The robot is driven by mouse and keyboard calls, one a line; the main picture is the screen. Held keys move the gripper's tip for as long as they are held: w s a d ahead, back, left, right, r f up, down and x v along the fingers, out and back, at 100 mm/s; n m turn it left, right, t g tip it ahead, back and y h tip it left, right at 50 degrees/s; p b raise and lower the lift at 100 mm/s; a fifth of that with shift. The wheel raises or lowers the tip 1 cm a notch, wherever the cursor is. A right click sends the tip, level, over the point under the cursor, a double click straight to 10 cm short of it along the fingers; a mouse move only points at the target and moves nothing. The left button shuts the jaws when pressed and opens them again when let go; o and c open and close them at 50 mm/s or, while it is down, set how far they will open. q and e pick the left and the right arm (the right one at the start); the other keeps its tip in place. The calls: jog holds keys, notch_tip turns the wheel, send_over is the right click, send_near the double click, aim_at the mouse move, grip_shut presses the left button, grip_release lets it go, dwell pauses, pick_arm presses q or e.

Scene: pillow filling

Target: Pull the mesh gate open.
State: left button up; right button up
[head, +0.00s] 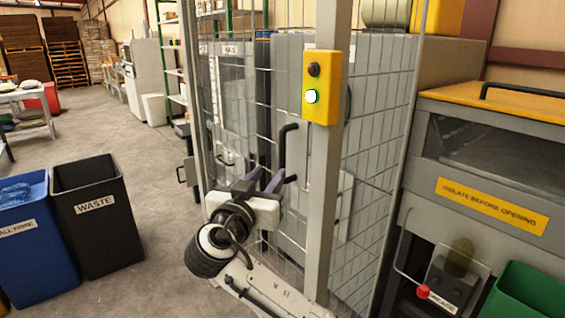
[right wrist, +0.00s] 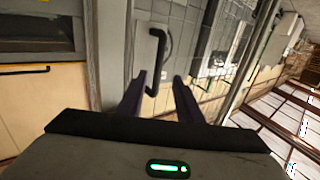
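The mesh gate (head: 262,92) is a grey wire panel in the head view, left of the grey post with the yellow switch box. Its black bar handle (head: 283,148) stands upright and is bent at both ends. My right gripper (head: 264,180) is at the handle's lower end, with its two dark purple fingers apart. In the right wrist view the handle (right wrist: 163,45) shows on a pale plate, its lower end between the open fingers (right wrist: 158,82) in the picture. I cannot tell whether the fingers reach around it or touch it. My left gripper is out of view.
The yellow switch box (head: 322,87) with a lit green button is on the post (head: 325,190). A grey machine (head: 480,160) stands at the right. A black waste bin (head: 97,215) and a blue bin (head: 35,240) stand left. The floor (head: 150,165) between is clear.

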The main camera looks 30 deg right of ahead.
aim_at(282, 157)
jog(key=x, duration=0.3)
jog(key=p+x, duration=0.1)
jog(key=x, duration=0.6)
jog(key=shift+d+r+p, duration=0.25)
jog(key=shift+r+p, duration=0.1)
jog(key=shift+r, duration=0.05)
grip_shut()
